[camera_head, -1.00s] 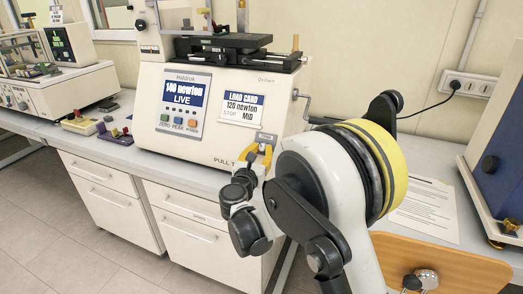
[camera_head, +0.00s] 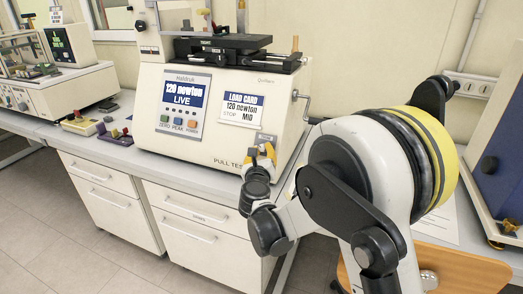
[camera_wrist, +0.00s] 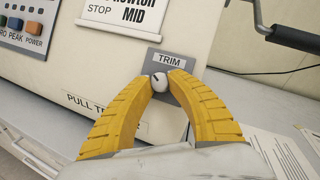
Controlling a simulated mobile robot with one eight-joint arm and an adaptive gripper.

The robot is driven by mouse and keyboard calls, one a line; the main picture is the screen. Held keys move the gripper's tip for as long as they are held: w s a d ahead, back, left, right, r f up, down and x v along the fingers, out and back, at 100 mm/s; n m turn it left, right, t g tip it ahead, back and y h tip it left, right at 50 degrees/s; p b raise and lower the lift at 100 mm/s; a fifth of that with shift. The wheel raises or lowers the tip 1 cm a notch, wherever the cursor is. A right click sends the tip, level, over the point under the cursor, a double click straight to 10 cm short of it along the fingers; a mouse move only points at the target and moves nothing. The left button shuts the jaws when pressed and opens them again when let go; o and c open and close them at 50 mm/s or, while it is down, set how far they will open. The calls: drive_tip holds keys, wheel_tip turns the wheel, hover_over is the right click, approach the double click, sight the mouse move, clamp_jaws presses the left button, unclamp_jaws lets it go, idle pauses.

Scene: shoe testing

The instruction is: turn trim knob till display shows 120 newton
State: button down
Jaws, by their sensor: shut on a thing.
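The pull tester (camera_head: 225,118) is a cream machine on the bench. Its display (camera_head: 186,94) reads "120 newton LIVE". The load card (camera_head: 241,104) beside it reads "120 newton MID". The trim knob (camera_wrist: 159,81) is a small round pale knob with a dark mark, on a grey plate labelled TRIM (camera_wrist: 170,60). My gripper (camera_wrist: 160,84) has its yellow fingers closed around the knob, one on each side. In the head view my gripper (camera_head: 261,153) is at the lower right of the machine's front, and the knob is hidden by the fingers there.
Coloured buttons (camera_head: 179,122) sit below the display. A crank handle (camera_head: 305,103) sticks out of the machine's right side. A printed sheet (camera_wrist: 280,153) lies on the bench to the right. A blue-fronted machine (camera_head: 500,165) stands at the far right.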

drive_tip(key=shift+d+n+y, duration=0.1)
drive_tip(key=shift+n+y, duration=0.2)
drive_tip(key=shift+n, duration=0.3)
drive_tip(key=c, duration=1.2)
unclamp_jaws()
drive_tip(key=s+r, duration=0.1)
drive_tip(key=s, duration=1.1)
drive_tip(key=shift+r, duration=0.15)
